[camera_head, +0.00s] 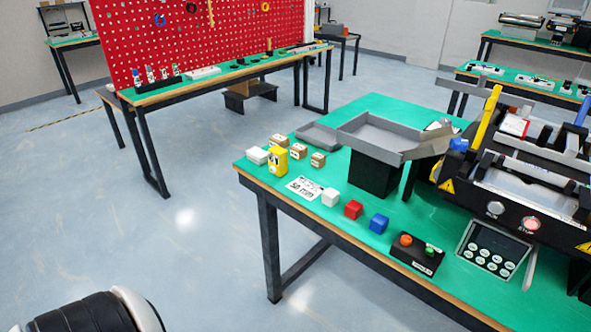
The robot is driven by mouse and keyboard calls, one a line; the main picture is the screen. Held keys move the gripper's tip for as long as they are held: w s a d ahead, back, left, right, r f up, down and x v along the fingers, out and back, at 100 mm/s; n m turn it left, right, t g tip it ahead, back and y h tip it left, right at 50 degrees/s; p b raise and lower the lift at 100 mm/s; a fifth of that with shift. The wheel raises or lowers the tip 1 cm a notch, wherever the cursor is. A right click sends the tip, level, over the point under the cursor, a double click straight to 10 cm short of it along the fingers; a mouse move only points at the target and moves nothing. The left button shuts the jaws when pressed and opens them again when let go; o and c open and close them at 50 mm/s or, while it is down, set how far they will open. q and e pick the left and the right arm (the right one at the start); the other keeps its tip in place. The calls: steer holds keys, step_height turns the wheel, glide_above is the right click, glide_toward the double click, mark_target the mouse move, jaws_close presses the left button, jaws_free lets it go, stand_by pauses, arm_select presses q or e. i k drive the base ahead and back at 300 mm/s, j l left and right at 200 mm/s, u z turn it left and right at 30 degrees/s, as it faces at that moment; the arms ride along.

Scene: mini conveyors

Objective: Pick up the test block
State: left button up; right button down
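No block in view carries a label I can read as "test block". A white cube (330,197), a red cube (353,210) and a blue cube (378,224) stand in a row near the front edge of the green table (310,241). A printed card (303,188) that seems to read "50 mm" lies left of the white cube. A taller yellow block (277,161) with dark and white markings stands behind the card. Neither gripper is in view. A black and white rounded part, probably mine, shows at the bottom left.
Small brown boxes (298,151) and a white box (257,155) sit near the yellow block. A grey tray (362,119) on a black stand, a button box (405,240) and a conveyor machine (510,190) occupy the right. Floor left of the table is clear.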

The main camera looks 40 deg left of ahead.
mark_target(330, 197)
steer(key=j+u, duration=0.1)
steer(key=u, duration=0.4)
steer(key=j+u, duration=0.1)
steer(key=u, duration=0.4)
steer(key=j, duration=0.25)
steer(key=i+j, duration=0.15)
